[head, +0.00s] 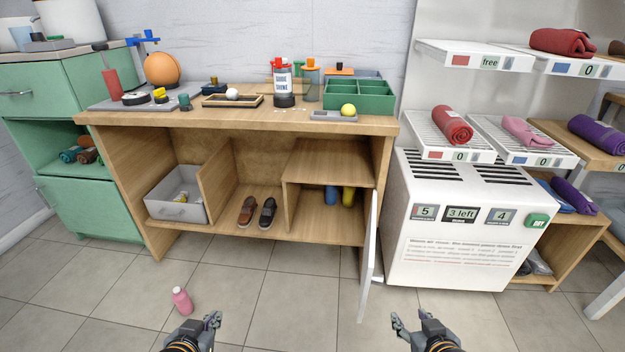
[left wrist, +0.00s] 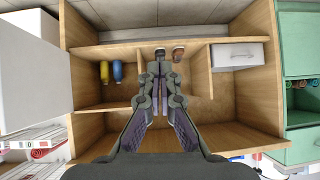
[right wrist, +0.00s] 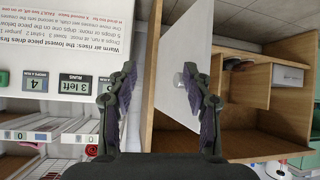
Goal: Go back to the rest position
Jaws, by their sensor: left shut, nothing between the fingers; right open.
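My left gripper (head: 212,321) is low in the head view, over the floor in front of the wooden cabinet, with its fingers shut and empty. In the left wrist view its fingers (left wrist: 160,62) meet in front of the cabinet's open shelves. My right gripper (head: 411,322) is low in the head view, right of the open cabinet door. In the right wrist view its fingers (right wrist: 162,82) are spread apart with nothing between them; the white door panel lies beyond.
A white cabinet door (head: 371,255) stands open between my grippers. A pink bottle (head: 182,300) stands on the floor near my left gripper. The wooden cabinet (head: 240,120) and the white drying unit (head: 465,235) stand ahead. The tiled floor between the grippers is clear.

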